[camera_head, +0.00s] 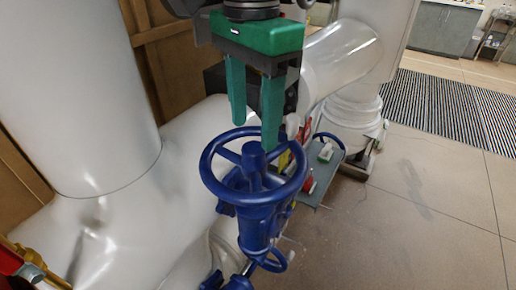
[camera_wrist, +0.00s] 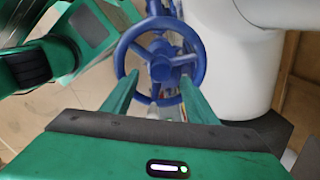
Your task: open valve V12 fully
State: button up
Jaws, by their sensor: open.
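A blue valve with a round spoked handwheel (camera_head: 253,160) stands upright in the middle of the head view. It also shows in the wrist view (camera_wrist: 160,64), beyond my fingers. No V12 label is readable on it. My gripper (camera_head: 255,134) is green, points down and is open, with nothing held. Its fingertips overlap the far part of the wheel rim in the head view. In the wrist view the fingers (camera_wrist: 159,80) lie either side of the hub, across the near rim. I cannot tell whether they touch the wheel.
A large white pipe (camera_head: 75,90) fills the left side. A grey tray (camera_head: 318,178) with small tools is behind the valve, near another blue wheel (camera_head: 329,137). A red part (camera_head: 10,262) is at lower left. The tiled floor (camera_head: 420,220) at right is clear, with a striped mat (camera_head: 445,110) beyond.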

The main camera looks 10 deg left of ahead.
aim_at(252, 148)
jog(key=shift+f, duration=0.1)
jog(key=shift+f, duration=3.55)
jog(key=shift+a+r, duration=0.1)
jog(key=c, duration=0.7)
jog(key=shift+s, duration=0.1)
